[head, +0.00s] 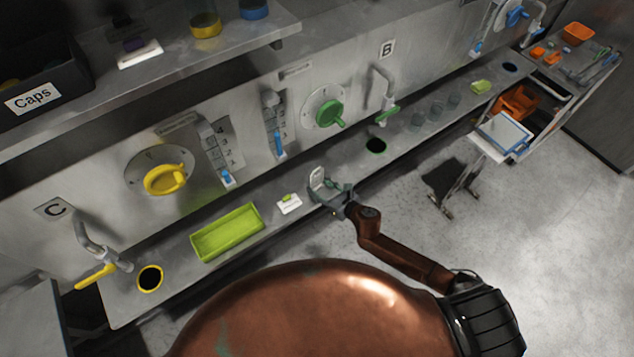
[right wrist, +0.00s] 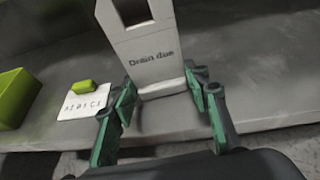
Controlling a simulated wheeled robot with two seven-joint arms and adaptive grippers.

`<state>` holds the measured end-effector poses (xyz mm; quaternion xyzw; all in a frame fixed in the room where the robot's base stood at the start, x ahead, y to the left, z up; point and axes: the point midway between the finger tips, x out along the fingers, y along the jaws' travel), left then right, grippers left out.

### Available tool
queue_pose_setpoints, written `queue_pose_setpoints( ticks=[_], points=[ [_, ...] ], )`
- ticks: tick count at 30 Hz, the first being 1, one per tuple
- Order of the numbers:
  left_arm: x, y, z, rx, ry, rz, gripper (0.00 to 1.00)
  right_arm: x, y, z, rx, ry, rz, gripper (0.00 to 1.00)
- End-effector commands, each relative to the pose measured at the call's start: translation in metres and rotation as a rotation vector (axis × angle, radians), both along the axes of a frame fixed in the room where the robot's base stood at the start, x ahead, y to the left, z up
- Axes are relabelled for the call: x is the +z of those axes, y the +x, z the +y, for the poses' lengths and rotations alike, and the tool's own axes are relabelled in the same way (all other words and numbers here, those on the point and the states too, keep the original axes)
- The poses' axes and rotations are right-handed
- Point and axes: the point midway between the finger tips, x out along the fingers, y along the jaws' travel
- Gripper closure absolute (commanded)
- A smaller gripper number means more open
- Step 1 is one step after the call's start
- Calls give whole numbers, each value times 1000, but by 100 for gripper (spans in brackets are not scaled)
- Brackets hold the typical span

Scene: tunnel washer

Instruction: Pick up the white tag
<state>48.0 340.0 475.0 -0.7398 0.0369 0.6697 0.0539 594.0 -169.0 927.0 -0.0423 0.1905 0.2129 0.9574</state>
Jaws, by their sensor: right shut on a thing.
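The white tag (right wrist: 152,55), printed "Drain due" with a dark cut-out near its top, stands upright between the fingers of my right gripper (right wrist: 160,95) in the right wrist view. The fingers have green pads and are shut on the tag's lower part. In the head view the tag (head: 317,178) shows small and pale at the tip of my right gripper (head: 328,190), over the narrow metal ledge. I cannot tell whether the tag's base touches the ledge. My left gripper is not in view.
Left of the tag lie a white card (head: 289,205) with a green block on it and a lime-green tray (head: 227,232). A dark green-rimmed hole (head: 376,146) and glass cups (head: 436,110) are to the right. A shelf (head: 140,70) overhangs the left side.

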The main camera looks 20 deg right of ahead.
Motion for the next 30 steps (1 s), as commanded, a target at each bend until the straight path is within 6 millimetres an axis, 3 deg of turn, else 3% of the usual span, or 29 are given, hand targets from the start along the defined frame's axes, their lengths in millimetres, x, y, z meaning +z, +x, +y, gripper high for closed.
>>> queue_pose_setpoints(
  ticks=[11,16,19,27,30],
  points=[
    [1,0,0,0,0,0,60,4,0,0,2,0,-2,76],
    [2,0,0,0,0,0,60,18,0,0,4,-3,-3,76],
    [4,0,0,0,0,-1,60,37,1,-2,3,-6,-5,76],
    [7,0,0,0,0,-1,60,91,-21,-47,2,-7,-2,76],
    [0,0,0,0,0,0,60,99,-32,-70,0,-6,0,76]
  ],
)
